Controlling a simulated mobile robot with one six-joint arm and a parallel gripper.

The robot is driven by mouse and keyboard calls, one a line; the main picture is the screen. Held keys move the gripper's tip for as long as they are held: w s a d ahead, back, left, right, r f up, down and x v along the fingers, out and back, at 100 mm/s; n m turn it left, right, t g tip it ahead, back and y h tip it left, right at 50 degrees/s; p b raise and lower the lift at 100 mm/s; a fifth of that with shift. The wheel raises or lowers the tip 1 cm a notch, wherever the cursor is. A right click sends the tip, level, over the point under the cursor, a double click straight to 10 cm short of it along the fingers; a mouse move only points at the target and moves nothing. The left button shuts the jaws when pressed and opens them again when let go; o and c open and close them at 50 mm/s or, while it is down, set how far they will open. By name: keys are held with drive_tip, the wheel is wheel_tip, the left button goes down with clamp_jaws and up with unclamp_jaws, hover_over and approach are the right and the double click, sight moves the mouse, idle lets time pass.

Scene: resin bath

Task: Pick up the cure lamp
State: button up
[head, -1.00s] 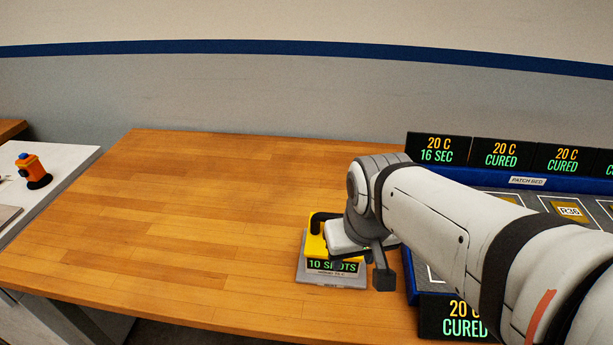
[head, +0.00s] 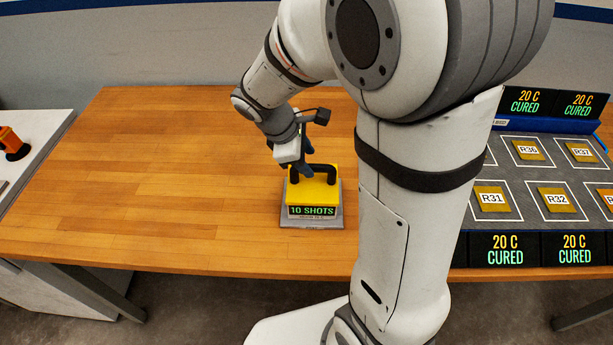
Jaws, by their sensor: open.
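The cure lamp (head: 320,191) appears to be the yellow block with a black arched handle and a display reading "10 SHOTS". It sits on a grey plate (head: 335,221) on the wooden table. My gripper (head: 306,172) is open at the lamp's back left, its dark fingers close to the handle's left end. I cannot tell whether the fingers touch the handle or straddle it. The lamp stands upright on its plate.
The patch bed (head: 515,226) with labelled gold tiles and "CURED" displays lies to the right, partly behind my arm. An orange device (head: 12,140) stands on a white side table (head: 52,126) at the left. The wooden table (head: 160,180) is clear left of the lamp.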

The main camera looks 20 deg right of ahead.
sight(312, 167)
drive_tip(key=x, duration=0.5)
drive_tip(key=shift+w+a+f+p, duration=0.15)
drive_tip(key=shift+w+f+p, duration=0.05)
drive_tip(key=shift+w+p, duration=0.15)
clamp_jaws()
idle(1.1)
